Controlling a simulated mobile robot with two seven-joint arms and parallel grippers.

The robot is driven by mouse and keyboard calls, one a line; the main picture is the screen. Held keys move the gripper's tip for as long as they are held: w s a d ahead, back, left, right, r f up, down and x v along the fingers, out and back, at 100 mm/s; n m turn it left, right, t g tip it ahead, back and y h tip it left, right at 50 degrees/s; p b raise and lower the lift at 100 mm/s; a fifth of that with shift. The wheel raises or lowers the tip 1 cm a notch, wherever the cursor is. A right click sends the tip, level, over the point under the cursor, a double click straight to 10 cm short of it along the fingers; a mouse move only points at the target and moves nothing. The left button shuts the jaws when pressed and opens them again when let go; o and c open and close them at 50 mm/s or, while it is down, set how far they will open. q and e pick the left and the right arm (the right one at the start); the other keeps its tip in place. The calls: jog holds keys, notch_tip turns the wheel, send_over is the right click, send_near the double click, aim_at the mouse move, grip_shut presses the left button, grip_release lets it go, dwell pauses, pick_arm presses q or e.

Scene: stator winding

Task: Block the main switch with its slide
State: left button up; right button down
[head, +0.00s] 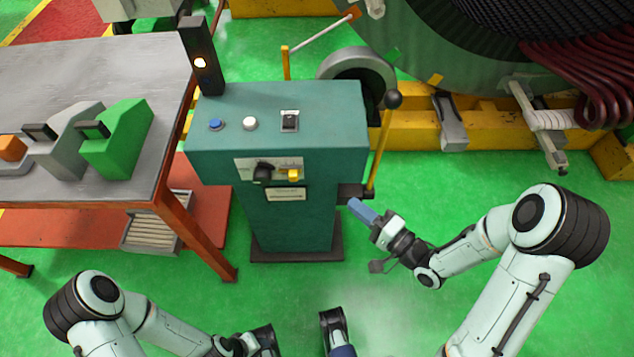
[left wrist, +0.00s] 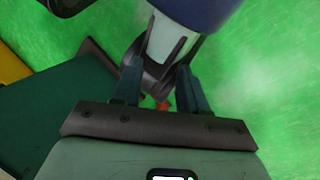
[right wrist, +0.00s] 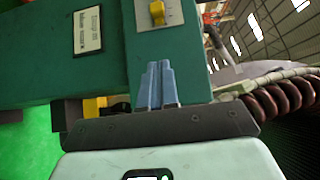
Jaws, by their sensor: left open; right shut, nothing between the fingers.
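The teal cabinet's front carries the main switch, a black knob (head: 263,171) on a pale plate. Beside it on the right is the yellow slide (head: 293,175), which also shows in the right wrist view (right wrist: 157,12). The knob is not in the right wrist view. My right gripper (head: 359,207) is shut and empty, right of the cabinet and lower than the slide. In the right wrist view its blue fingertips (right wrist: 158,68) are together, below the slide and apart from it. My left gripper (left wrist: 157,75) is open and empty, low in front of the cabinet.
The cabinet top (head: 330,95) has a blue button, a white button and a black switch. A lever with a black ball (head: 393,99) stands at its right side, near my right gripper. A workbench (head: 140,80) is at left. Green floor is free in front.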

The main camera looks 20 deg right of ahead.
aim_at(295, 179)
jog(key=shift+a+r, duration=0.1)
pick_arm(q)
jog(key=shift+a, duration=0.1)
pick_arm(e)
jog(key=x, duration=0.4)
jog(key=a+b+x, duration=0.1)
jog(key=x, duration=0.6)
jog(key=shift+a+b, duration=0.35)
jog(key=shift+a, duration=0.05)
pick_arm(q)
jog(key=shift+w+a+f+t, duration=0.3)
jog(key=shift+w+f, duration=0.3)
jog(key=shift+w, duration=0.15)
jog(key=shift+w+a+f+t, duration=0.2)
jog(key=shift+w+a+f, duration=0.1)
jog(key=shift+w+f, duration=0.35)
pick_arm(e)
jog(key=shift+w+a, duration=0.15)
jog(key=shift+a, duration=0.55)
jog(key=shift+w+a, duration=0.25)
jog(key=shift+a, duration=0.8)
pick_arm(q)
jog(key=shift+w, duration=0.15)
